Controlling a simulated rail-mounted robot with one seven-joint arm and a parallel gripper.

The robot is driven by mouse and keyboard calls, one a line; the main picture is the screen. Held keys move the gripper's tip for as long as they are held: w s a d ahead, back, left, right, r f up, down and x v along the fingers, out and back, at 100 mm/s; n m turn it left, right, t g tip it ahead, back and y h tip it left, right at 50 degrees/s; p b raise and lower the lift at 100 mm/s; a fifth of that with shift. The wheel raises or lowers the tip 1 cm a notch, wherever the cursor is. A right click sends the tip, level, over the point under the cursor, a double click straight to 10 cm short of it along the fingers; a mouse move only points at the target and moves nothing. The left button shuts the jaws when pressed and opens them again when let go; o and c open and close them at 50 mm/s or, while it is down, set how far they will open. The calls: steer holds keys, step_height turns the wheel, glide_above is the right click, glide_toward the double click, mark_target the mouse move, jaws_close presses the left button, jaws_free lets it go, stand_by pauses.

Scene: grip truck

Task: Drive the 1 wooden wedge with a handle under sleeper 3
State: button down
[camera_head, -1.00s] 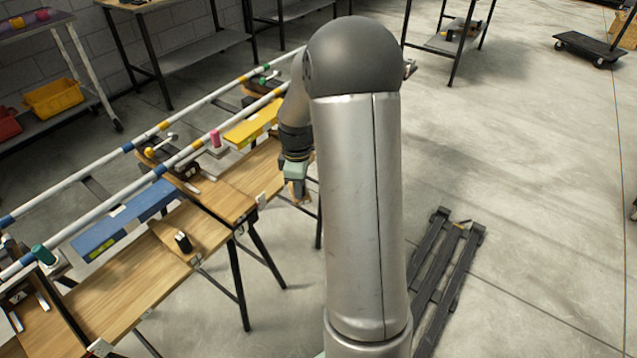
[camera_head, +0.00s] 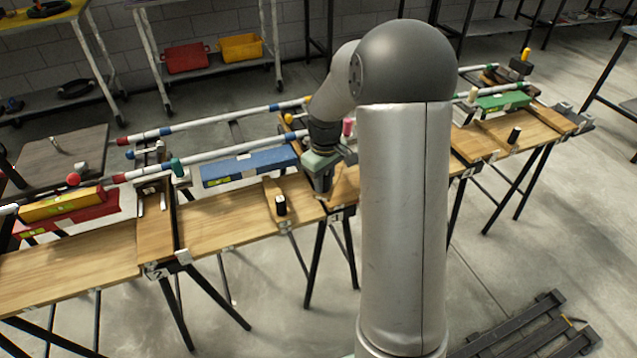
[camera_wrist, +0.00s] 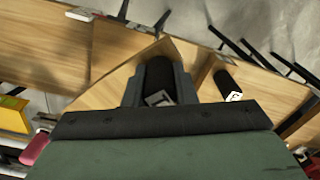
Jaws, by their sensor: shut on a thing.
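My gripper (camera_head: 320,192) is shut on a wooden wedge with a black handle (camera_wrist: 160,75), just right of the blue level in the head view. The held wedge's pale wood shows beyond the jaws in the wrist view; the jaws hide part of it. A second wedge with a black handle (camera_head: 280,205) rests on the bench board left of my gripper; it also shows in the wrist view (camera_wrist: 227,84). Dark sleepers cross beneath the two striped rails (camera_head: 220,150). One bench tag (camera_head: 157,272) seems to read 2. I cannot tell which sleeper is number 3.
A blue level (camera_head: 250,167) lies beside the near rail. Another black-handled piece (camera_head: 514,135) stands on the right-hand board. A green level (camera_head: 503,103) is farther right, and a yellow level (camera_head: 60,204) at left. Bench legs stand below; a dark frame (camera_head: 530,330) lies on the floor.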

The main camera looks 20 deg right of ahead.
mark_target(335, 182)
steer(key=shift+w+d+r+n, duration=0.2)
steer(key=shift+d+n, duration=0.25)
steer(key=shift+n, duration=0.25)
steer(key=d+n, duration=0.1)
steer(key=n+p, duration=0.1)
steer(key=d+n, duration=0.1)
steer(key=n, duration=0.1)
steer(key=shift+w+d+r, duration=0.25)
steer(key=shift+w+d, duration=0.1)
steer(key=shift+w, duration=0.05)
steer(key=shift+w+d+f+n+b, duration=0.1)
steer(key=shift+d+f+n+b, duration=0.3)
steer(key=shift+f, duration=0.55)
steer(key=shift+d+f+n+b, duration=0.2)
steer(key=shift+f+n+b, duration=0.25)
steer(key=shift+f+b, duration=0.4)
steer(key=shift+w+d+f+n+b, duration=0.1)
steer(key=shift+d+f+n+b, duration=0.3)
steer(key=shift+f, duration=0.6)
steer(key=shift+w+r+p, duration=0.1)
steer(key=shift+w+p, duration=0.6)
steer(key=shift+w, duration=2.85)
steer(key=shift+w+p, duration=1.55)
steer(key=shift+w, duration=3)
steer(key=shift+w+a, duration=0.1)
steer(key=shift+w, duration=0.1)
